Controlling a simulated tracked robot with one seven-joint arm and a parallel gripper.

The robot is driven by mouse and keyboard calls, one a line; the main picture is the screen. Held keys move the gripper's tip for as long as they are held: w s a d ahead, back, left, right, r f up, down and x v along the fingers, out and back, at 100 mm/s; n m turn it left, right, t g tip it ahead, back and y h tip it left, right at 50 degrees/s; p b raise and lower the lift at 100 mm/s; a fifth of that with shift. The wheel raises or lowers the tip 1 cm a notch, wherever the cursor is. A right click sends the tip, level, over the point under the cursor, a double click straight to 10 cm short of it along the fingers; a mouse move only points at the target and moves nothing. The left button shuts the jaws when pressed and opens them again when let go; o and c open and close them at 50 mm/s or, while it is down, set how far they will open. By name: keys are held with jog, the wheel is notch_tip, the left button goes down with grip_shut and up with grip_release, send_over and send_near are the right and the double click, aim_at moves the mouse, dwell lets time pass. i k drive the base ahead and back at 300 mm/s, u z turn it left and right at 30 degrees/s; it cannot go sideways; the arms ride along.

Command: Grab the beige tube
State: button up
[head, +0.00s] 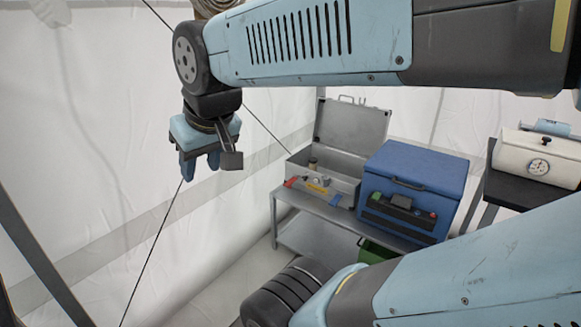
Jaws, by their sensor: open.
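My gripper (201,167) hangs at the upper left in the head view, fingers pointing down, open, with nothing seen between them. It is left of the open grey metal case (349,188) and apart from it. A small beige-brown upright cylinder (312,164) stands in the case near its left back; it may be the beige tube, but it is too small to be sure. A tan, ribbed thing (214,6) shows partly at the top edge, mostly hidden behind my arm.
A grey metal table (283,213) holds the case and a blue box (420,177). A cream device with a gauge (545,158) stands on a dark table at right. A green bin (372,252) is below. White tent walls surround.

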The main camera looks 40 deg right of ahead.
aim_at(313, 167)
jog(key=z, duration=0.35)
jog(key=i, duration=1.1)
jog(key=z, duration=1.05)
jog(key=i, duration=1)
jog(key=z, duration=0.4)
jog(key=k, duration=0.85)
jog(key=z, duration=0.2)
jog(key=i, duration=0.85)
jog(key=u, duration=0.05)
